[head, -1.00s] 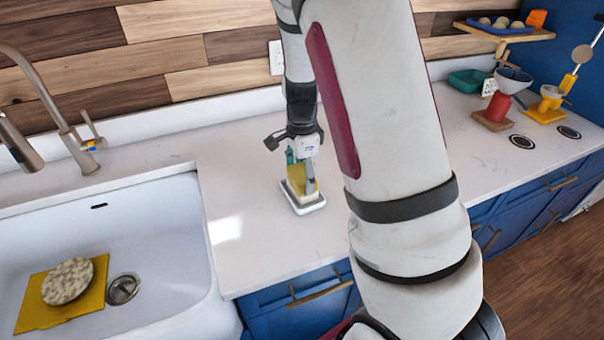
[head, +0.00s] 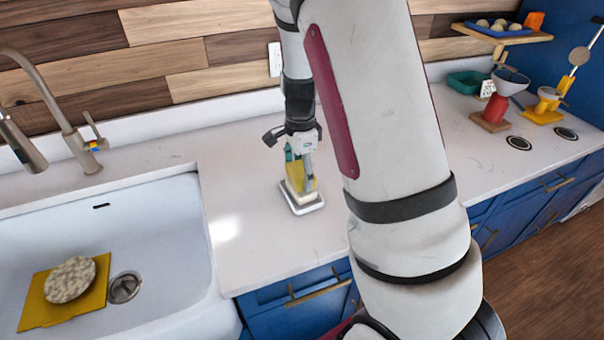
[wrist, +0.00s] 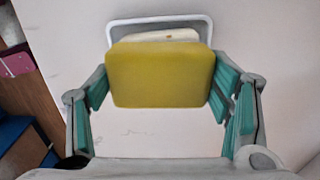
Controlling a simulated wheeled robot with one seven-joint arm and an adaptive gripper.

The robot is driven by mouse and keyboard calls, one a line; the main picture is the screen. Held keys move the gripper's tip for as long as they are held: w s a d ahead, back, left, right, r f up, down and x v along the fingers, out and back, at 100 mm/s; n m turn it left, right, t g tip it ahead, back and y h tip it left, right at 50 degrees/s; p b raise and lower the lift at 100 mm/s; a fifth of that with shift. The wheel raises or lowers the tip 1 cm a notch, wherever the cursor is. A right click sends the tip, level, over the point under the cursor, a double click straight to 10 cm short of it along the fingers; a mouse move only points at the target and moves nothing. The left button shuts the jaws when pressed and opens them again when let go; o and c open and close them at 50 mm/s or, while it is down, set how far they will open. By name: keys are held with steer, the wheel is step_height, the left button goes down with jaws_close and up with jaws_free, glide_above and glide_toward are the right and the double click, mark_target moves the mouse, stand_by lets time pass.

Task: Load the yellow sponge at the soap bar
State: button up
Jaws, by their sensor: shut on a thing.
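The yellow sponge (wrist: 160,75) is held between the green pads of my gripper (wrist: 162,100) in the wrist view. In the head view the sponge (head: 297,176) is upright over a pale soap bar (head: 303,196). My gripper (head: 302,165) points down above the dish.
The white sink (head: 165,225) is to the left, with a flat yellow cloth (head: 35,312) and a round speckled thing (head: 70,279) in it. The tap (head: 60,110) stands behind the sink. The counter around the dish is clear. Coloured kitchen items stand far right.

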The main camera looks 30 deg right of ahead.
mark_target(300, 169)
steer(key=shift+r+p, duration=1.2)
steer(key=shift+r, duration=1.55)
steer(key=w+a+f+n, duration=0.2)
steer(key=a+n, duration=0.2)
steer(key=n, duration=0.2)
steer(key=w+a+f+n, duration=0.1)
steer(key=w+a+n, duration=0.1)
steer(key=a+n, duration=0.2)
steer(key=w+a+f+n, duration=0.2)
steer(key=a+n, duration=0.2)
steer(key=n, duration=0.4)
steer(key=shift+w+f+n, duration=0.3)
steer(key=shift+w+n, duration=0.1)
steer(key=shift+w+a+f+n, duration=0.15)
steer(key=shift+a+f+n, duration=0.05)
steer(key=shift+a+n, duration=0.45)
